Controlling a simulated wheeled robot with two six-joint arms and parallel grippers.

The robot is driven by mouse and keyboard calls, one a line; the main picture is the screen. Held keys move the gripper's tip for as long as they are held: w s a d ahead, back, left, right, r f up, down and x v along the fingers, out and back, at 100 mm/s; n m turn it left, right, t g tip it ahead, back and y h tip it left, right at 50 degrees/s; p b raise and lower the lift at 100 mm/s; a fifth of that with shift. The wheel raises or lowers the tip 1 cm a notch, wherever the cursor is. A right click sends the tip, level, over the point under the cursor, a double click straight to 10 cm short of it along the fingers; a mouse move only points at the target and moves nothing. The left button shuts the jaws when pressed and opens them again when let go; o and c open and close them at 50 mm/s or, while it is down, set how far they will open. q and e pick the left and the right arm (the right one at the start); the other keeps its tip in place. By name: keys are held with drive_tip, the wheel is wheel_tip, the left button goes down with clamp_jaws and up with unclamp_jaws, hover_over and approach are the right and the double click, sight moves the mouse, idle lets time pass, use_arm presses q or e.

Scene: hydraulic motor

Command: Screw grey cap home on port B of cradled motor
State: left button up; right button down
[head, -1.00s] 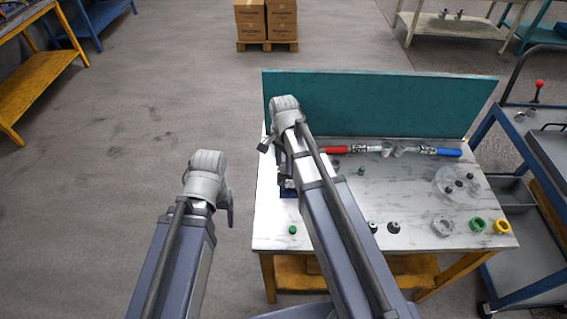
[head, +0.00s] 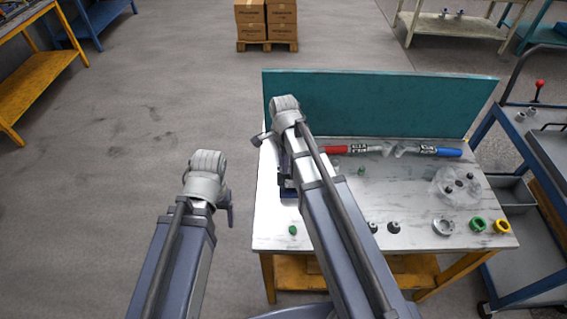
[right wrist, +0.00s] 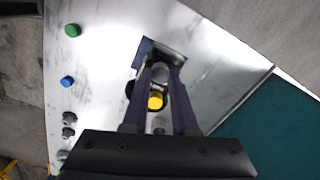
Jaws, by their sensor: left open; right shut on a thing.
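The motor in its cradle shows as a dark blue patch (head: 288,188) at the table's left side, mostly hidden behind my right arm. In the right wrist view its dark blue body (right wrist: 146,48) lies beyond my fingers, with a yellow round part (right wrist: 155,101) between them nearer the camera. My right gripper (right wrist: 161,68) is shut on the grey cap (right wrist: 160,74) at the motor. Port B is hidden, so I cannot tell how far the cap sits on it. My left gripper (head: 230,213) is open and empty, clear of the table's left edge.
A teal panel (head: 380,104) stands along the table's back. Red-handled (head: 335,149) and blue-handled (head: 447,152) tools lie before it. Green (head: 478,224) and yellow (head: 502,226) rings, a clear dish (head: 446,178) and a green cap (head: 293,230) are on the table (head: 410,215).

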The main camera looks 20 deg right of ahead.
drive_tip(key=shift+m, duration=0.8)
drive_tip(key=m, duration=0.4)
drive_tip(key=shift+m, duration=0.3)
drive_tip(key=c, duration=0.9)
unclamp_jaws()
drive_tip(key=n, duration=0.4)
drive_tip(key=shift+n, duration=0.4)
drive_tip(key=n, duration=0.5)
drive_tip(key=shift+n, duration=0.3)
